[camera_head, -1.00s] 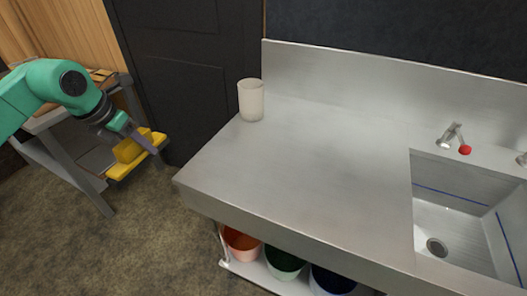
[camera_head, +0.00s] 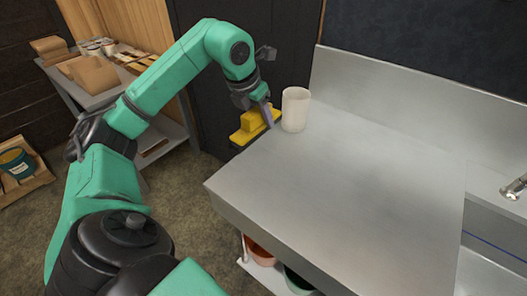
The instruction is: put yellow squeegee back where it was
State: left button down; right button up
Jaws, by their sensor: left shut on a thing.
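The yellow squeegee (camera_head: 246,128) is in my left gripper (camera_head: 266,112), near the back left corner of the steel counter (camera_head: 330,190). The gripper is shut on it, and a finger covers part of its right side. The squeegee appears beside the counter's left edge; I cannot tell its exact height or whether it touches the counter. A white cup (camera_head: 296,110) stands upright on the counter just to the right of the gripper. My right gripper is not in view.
A grey side table (camera_head: 95,98) with brown packages (camera_head: 90,74) stands at the left. Buckets (camera_head: 262,246) sit on a shelf under the counter. The sink (camera_head: 490,262) and tap (camera_head: 515,187) are at the right. The counter's middle is clear.

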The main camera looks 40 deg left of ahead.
pick_arm(q)
notch_tip(320, 180, down, 11)
jog(key=shift+r, duration=0.1)
jog(key=shift+w, duration=0.15)
jog(key=shift+f+b, duration=0.2)
jog(key=shift+b, duration=0.1)
jog(key=c, duration=0.7)
grip_release()
jog(key=shift+f, duration=0.1)
jog(key=o, duration=0.4)
